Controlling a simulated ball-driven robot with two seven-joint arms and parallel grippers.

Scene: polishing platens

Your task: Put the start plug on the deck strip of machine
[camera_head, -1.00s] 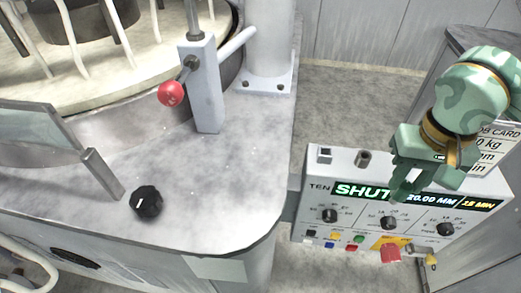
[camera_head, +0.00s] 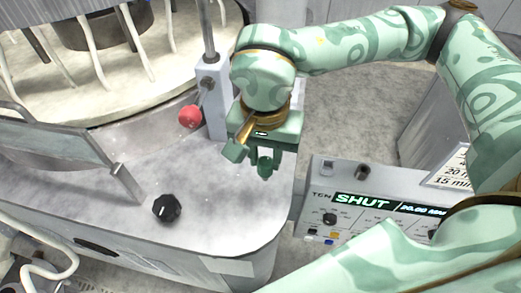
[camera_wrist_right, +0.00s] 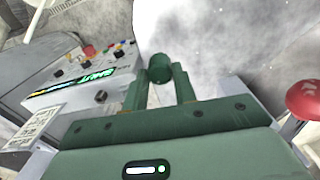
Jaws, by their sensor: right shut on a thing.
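The start plug, a small dark green cylinder (camera_wrist_right: 160,68), is between the two fingers of my right gripper (camera_wrist_right: 161,88) in the right wrist view. The gripper is shut on it. In the head view my right gripper (camera_head: 265,162) points down over the right part of the machine's pale grey deck strip (camera_head: 225,190). The deck also shows beyond the plug in the right wrist view (camera_wrist_right: 215,40). The plug appears apart from the deck; the exact gap is hard to judge. My left gripper is not in view.
A black knob (camera_head: 166,208) sits on the deck. A red ball handle (camera_head: 190,116) and its grey post (camera_head: 214,100) stand behind, left of my right gripper. A control box (camera_head: 325,205) reading SHUT stands right of the deck. The deck's middle is clear.

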